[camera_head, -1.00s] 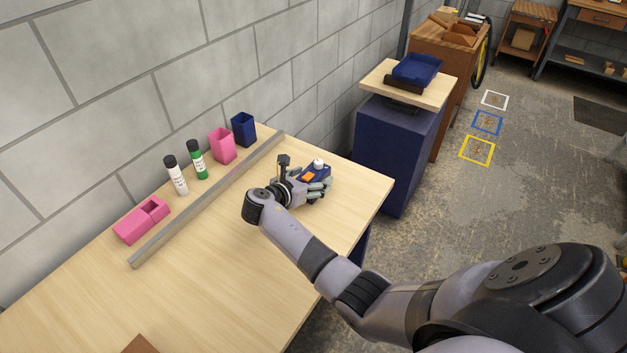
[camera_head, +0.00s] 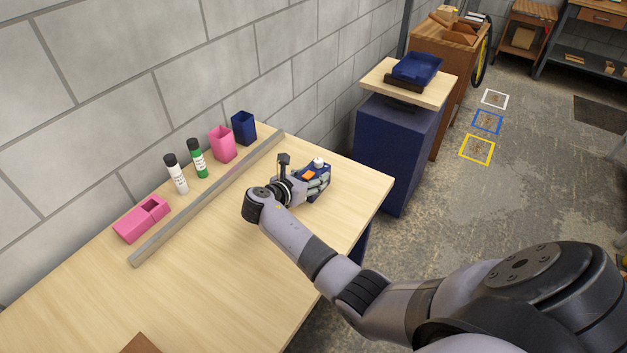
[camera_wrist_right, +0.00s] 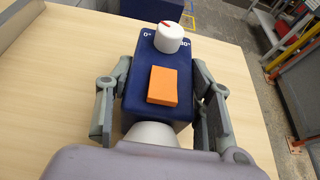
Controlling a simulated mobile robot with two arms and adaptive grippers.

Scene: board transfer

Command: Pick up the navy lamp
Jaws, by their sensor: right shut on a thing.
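The navy lamp (camera_head: 314,171) is at the right end of the wooden table. It is a navy box with an orange block and a white knob on top. My right gripper (camera_head: 314,182) is shut on it. In the right wrist view the navy lamp (camera_wrist_right: 196,72) sits between the two grey fingers of my right gripper (camera_wrist_right: 160,105), one on each side. Its near end is partly hidden by my gripper. I cannot tell whether it touches the table. My left gripper is not in view.
A grey bar (camera_head: 207,200) runs along the table (camera_head: 235,260). A navy tray (camera_head: 417,68) lies on a stand beyond the table. The table's front middle is clear.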

